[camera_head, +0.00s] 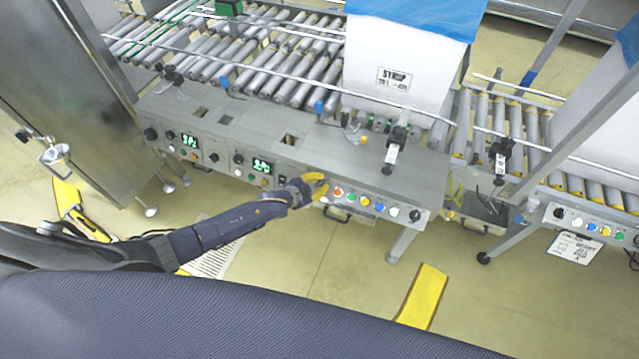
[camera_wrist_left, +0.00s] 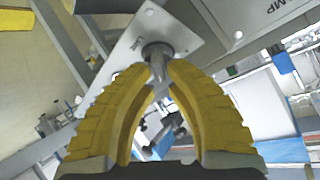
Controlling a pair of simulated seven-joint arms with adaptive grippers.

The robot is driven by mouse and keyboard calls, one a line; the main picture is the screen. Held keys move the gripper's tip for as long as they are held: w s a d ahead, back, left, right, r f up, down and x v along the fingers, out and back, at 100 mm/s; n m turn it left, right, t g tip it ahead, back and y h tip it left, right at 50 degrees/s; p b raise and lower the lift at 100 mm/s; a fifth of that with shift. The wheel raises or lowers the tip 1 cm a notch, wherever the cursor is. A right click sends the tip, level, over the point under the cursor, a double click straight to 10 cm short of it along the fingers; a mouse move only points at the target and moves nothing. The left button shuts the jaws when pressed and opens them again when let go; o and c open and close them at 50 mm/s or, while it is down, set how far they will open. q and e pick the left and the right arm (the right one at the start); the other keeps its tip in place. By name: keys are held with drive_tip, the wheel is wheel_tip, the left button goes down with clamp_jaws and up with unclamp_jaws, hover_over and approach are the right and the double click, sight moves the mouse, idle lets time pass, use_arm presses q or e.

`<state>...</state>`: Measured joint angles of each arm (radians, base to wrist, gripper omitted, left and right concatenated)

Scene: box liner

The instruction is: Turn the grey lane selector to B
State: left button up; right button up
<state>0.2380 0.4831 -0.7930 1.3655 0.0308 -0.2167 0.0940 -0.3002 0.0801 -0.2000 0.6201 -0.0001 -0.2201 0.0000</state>
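The grey lane selector (camera_wrist_left: 158,52) shows in the left wrist view as a small metal knob with a narrow handle, on a pale screwed plate (camera_wrist_left: 190,22). My left gripper (camera_wrist_left: 158,76) has its two yellow fingertips on either side of the handle, closed in on it. In the head view my left gripper (camera_head: 318,186) is at the front panel of the conveyor console (camera_head: 235,128), left of the coloured buttons. The selector is hidden there by the gripper. No letter marks or pointer position can be read. My right gripper is not in view.
Close to the gripper are an orange-red button (camera_head: 338,192), a yellow button (camera_head: 365,200) and a blue button (camera_head: 379,206). A black knob (camera_head: 415,215) sits at the panel's right end. A white box with blue top (camera_head: 395,65) stands on the conveyor behind.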

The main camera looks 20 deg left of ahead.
use_arm(q)
drive_tip(key=o, duration=0.4)
drive_tip(key=v, duration=1.2)
idle(0.4)
